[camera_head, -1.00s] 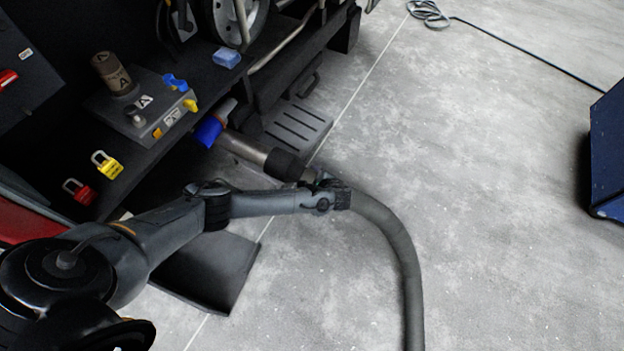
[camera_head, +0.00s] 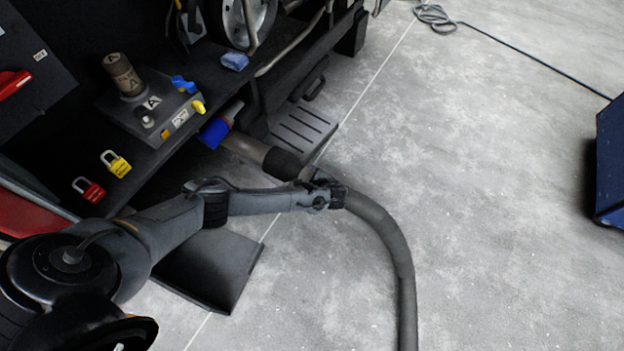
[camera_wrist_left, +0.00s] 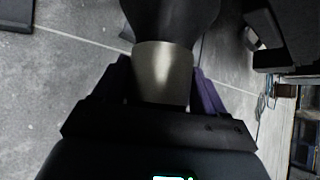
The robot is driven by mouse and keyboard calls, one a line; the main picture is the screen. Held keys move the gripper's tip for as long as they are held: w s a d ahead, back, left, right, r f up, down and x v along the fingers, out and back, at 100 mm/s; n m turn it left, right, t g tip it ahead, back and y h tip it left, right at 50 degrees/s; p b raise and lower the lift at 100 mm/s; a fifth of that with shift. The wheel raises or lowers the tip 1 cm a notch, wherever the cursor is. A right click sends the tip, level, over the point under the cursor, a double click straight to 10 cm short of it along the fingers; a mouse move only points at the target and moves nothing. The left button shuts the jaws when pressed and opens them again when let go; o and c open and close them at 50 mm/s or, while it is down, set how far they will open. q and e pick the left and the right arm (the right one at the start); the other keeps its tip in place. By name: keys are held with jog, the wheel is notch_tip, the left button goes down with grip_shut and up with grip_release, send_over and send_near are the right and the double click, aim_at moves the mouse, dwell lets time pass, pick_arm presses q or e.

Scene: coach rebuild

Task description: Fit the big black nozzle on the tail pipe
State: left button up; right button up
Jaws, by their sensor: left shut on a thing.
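The big black nozzle (camera_head: 283,163) is a dark rubber cone on a metal collar, with a thick grey hose (camera_head: 398,250) trailing behind it. My left gripper (camera_head: 318,181) is shut on the collar. In the left wrist view the metal collar (camera_wrist_left: 162,70) sits between the purple fingers (camera_wrist_left: 162,88), with the black cone (camera_wrist_left: 170,18) beyond. The metal tail pipe (camera_head: 243,147) comes out from under the coach, and its end meets the nozzle's mouth in the head view. I cannot tell how far the nozzle is around it. My right gripper is not in view.
A dark ledge carries a grey box (camera_head: 150,118), a yellow padlock (camera_head: 117,164), a red padlock (camera_head: 90,189) and a blue block (camera_head: 235,61). A blue bottle-like thing (camera_head: 213,132) is beside the pipe. A slotted step (camera_head: 302,130) is behind the nozzle.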

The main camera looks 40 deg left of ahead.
aim_at(295, 172)
pick_arm(q)
jog(key=shift+a+r, duration=0.1)
jog(key=shift+a, duration=0.2)
dwell(0.5)
jog(key=shift+s+a+p, duration=0.15)
jog(key=shift+a+p, duration=0.15)
jog(key=shift+a, duration=0.3)
jog(key=shift+s+a+p, duration=0.15)
jog(key=shift+a+p, duration=0.1)
jog(key=shift+a, duration=0.4)
jog(key=shift+s+a+f, duration=0.15)
jog(key=shift+s+a, duration=0.05)
jog(key=shift+a, duration=0.4)
jog(key=shift+s+a+f, duration=0.1)
jog(key=shift+s+a, duration=0.05)
jog(key=shift+a, duration=0.4)
dwell(0.4)
jog(key=o, duration=1.4)
jog(key=shift+a, duration=0.1)
jog(key=shift+c, duration=0.2)
jog(key=shift+f, duration=0.1)
jog(key=shift+d, duration=0.2)
